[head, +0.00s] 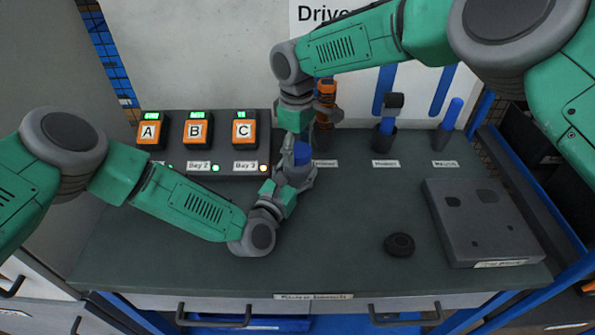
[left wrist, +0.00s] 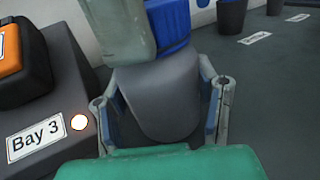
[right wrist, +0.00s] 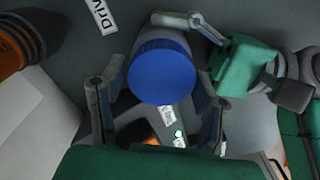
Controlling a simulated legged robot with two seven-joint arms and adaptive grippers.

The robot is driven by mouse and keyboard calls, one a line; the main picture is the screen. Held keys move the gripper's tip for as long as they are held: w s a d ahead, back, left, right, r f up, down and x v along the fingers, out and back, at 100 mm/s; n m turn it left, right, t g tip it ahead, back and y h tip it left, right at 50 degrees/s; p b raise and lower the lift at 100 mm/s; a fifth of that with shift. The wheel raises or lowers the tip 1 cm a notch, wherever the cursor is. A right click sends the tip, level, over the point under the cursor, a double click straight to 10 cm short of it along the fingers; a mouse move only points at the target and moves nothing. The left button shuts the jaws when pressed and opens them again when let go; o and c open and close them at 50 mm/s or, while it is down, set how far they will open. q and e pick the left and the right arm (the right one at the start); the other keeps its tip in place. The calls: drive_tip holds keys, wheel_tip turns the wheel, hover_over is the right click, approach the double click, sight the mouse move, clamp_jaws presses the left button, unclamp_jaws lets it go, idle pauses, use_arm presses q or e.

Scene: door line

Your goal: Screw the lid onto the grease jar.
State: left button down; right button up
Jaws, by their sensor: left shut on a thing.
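The grease jar (head: 297,173) is grey and stands upright near the middle of the bench, with the blue lid (head: 301,153) on its top. My left gripper (head: 298,178) is shut on the jar's body; the left wrist view shows the grey jar (left wrist: 165,100) between its fingers. My right gripper (head: 296,143) comes down from above, its fingers apart at the lid. In the right wrist view the ribbed blue lid (right wrist: 160,75) lies between and beyond these fingers. I cannot tell whether they touch it, nor how tightly it sits.
Left of the jar is a charger with orange blocks A, B and C (head: 243,130). Drivers in holders (head: 387,135) stand behind. A black round piece (head: 400,244) and a grey tray (head: 480,215) lie to the right. The front middle of the bench is clear.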

drive_tip(key=shift+o, duration=0.8)
wheel_tip(320, 180, up, 12)
drive_tip(key=shift+w, duration=0.1)
use_arm(q)
drive_tip(key=shift+c, duration=2.4)
unclamp_jaws()
drive_tip(key=shift+s, duration=0.1)
drive_tip(key=v, duration=1.1)
drive_tip(key=shift+s+a, duration=0.25)
drive_tip(key=shift+s, duration=0.05)
